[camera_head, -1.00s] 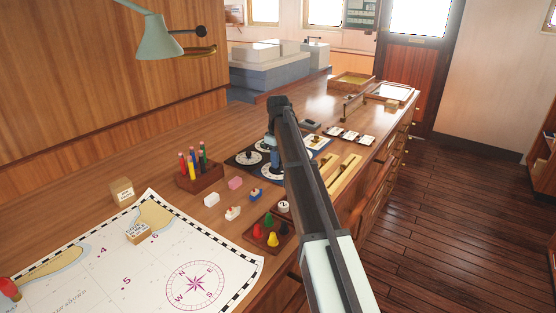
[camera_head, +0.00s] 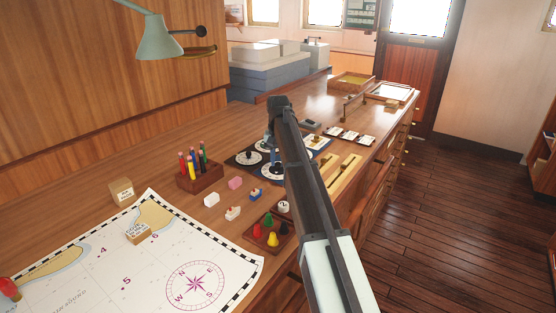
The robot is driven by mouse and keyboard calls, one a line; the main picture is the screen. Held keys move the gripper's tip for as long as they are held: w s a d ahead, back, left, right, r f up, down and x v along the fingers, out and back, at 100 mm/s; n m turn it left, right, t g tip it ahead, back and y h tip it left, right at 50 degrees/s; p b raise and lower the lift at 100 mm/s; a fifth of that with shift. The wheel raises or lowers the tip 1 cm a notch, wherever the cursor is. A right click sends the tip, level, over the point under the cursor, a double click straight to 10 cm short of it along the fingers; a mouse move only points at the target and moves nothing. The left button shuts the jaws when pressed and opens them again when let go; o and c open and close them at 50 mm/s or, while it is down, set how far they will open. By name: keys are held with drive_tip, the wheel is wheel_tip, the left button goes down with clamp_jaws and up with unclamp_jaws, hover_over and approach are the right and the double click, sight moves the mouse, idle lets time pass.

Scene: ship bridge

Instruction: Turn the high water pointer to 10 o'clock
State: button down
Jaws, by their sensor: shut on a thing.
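A dark board (camera_head: 236,161) with several white round dials lies on the wooden desk. One dial (camera_head: 249,157) shows at its left, and another dial (camera_head: 270,170) sits at its near side, each with a dark knob. My arm crosses the board from the lower right and hides part of it. My gripper (camera_head: 269,140) points down over the board's dials, partly behind the arm. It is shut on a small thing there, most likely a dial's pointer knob. I cannot read the labels or tell which dial is the high water one, nor the pointer's angle.
A pencil rack (camera_head: 199,177) stands left of the board. A chart (camera_head: 130,265) covers the near left. Brass slides (camera_head: 345,168) and white cards (camera_head: 350,135) lie right of my arm.

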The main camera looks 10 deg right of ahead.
sight(278, 163)
drive_tip(key=m, duration=0.5)
drive_tip(key=shift+m, duration=2.4)
drive_tip(key=c, duration=0.9)
unclamp_jaws()
drive_tip(key=shift+r, duration=0.1)
wheel_tip(278, 163, up, 14)
drive_tip(key=shift+f, duration=0.15)
drive_tip(key=shift+d, duration=0.1)
